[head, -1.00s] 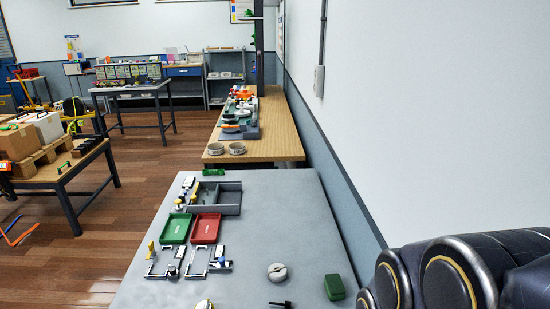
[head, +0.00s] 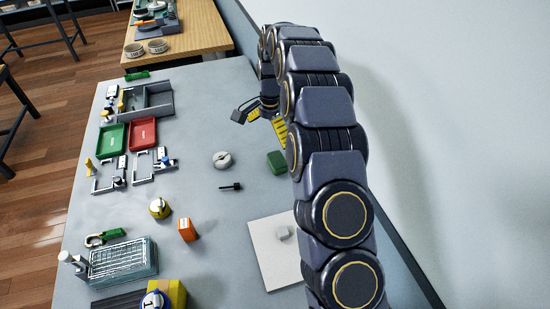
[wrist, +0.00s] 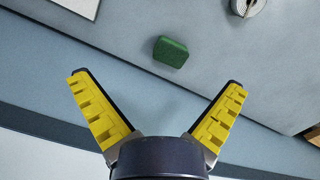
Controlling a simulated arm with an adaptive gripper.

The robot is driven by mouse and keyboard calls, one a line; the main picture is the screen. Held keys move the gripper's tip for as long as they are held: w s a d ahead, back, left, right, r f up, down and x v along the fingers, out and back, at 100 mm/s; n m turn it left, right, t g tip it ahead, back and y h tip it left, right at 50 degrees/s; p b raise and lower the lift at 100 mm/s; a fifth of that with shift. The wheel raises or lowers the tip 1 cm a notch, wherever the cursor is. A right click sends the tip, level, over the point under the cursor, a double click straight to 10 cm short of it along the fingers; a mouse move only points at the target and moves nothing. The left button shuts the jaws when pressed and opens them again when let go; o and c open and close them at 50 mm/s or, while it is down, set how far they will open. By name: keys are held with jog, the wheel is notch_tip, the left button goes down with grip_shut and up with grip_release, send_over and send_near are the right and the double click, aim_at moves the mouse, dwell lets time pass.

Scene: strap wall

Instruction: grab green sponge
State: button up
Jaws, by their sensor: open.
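The green sponge (head: 277,161) is a small dark green block lying on the grey table (head: 215,240), near its wall-side edge. My gripper (head: 257,116) is just beyond the sponge in the head view, partly hidden by my arm. In the wrist view my gripper (wrist: 159,92) has its two yellow-padded fingers spread wide and nothing between them. The sponge (wrist: 170,51) lies ahead of the fingertips there, slightly right of the middle and apart from both fingers.
A round grey-white disc (head: 222,160) and a small black piece (head: 231,186) lie left of the sponge. A white board (head: 262,250) with a pale block is nearer. Green (head: 111,137) and red (head: 143,132) trays stand at the left. The wall (head: 420,130) rises close on the right.

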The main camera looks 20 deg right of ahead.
aim_at(278, 159)
jog(key=w+d+f+m, duration=0.1)
jog(key=f, duration=0.2)
jog(key=w+d+f+m, duration=0.1)
jog(key=w+d+f, duration=0.1)
jog(key=f, duration=0.1)
jog(key=w+d+f+m, duration=0.1)
jog(key=f, duration=0.2)
jog(key=shift+w+d+f+m+h, duration=0.25)
jog(key=shift+w+d+m+h, duration=0.05)
jog(key=shift+w+d+m, duration=0.1)
notch_tip(278, 159, down, 2)
jog(key=shift+w+f, duration=0.1)
jog(key=shift+f, duration=0.05)
notch_tip(278, 159, down, 6)
jog(key=shift+a+r, duration=0.15)
jog(key=shift+r, duration=0.1)
jog(key=c, duration=0.6)
